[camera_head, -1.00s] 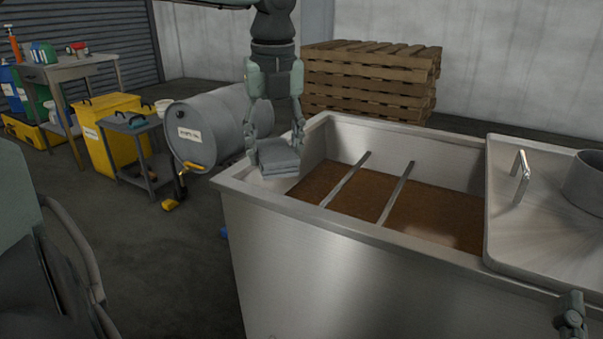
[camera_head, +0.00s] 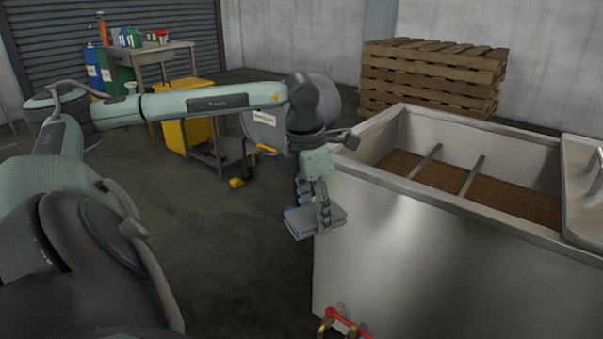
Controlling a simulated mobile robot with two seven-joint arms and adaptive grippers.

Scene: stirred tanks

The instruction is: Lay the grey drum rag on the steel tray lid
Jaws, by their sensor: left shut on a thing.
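My left gripper (camera_head: 322,208) points down and is shut on the grey drum rag (camera_head: 303,227), a flat folded stack. It holds the rag in the air, in front of the left end of the steel tank (camera_head: 420,260). The fingers cover part of the rag. A steel lid (camera_head: 578,195) with a bar handle lies on the tank's right part, cut off by the picture's right edge. I cannot tell whether this is the tray lid. My right gripper is not in view.
The open tank holds brown contents (camera_head: 510,200) under two steel bars. A red-handled valve (camera_head: 345,320) sticks out low at its front. Behind are a grey drum (camera_head: 265,130), a low cart (camera_head: 220,160), a yellow bin (camera_head: 185,133) and pallets (camera_head: 430,80).

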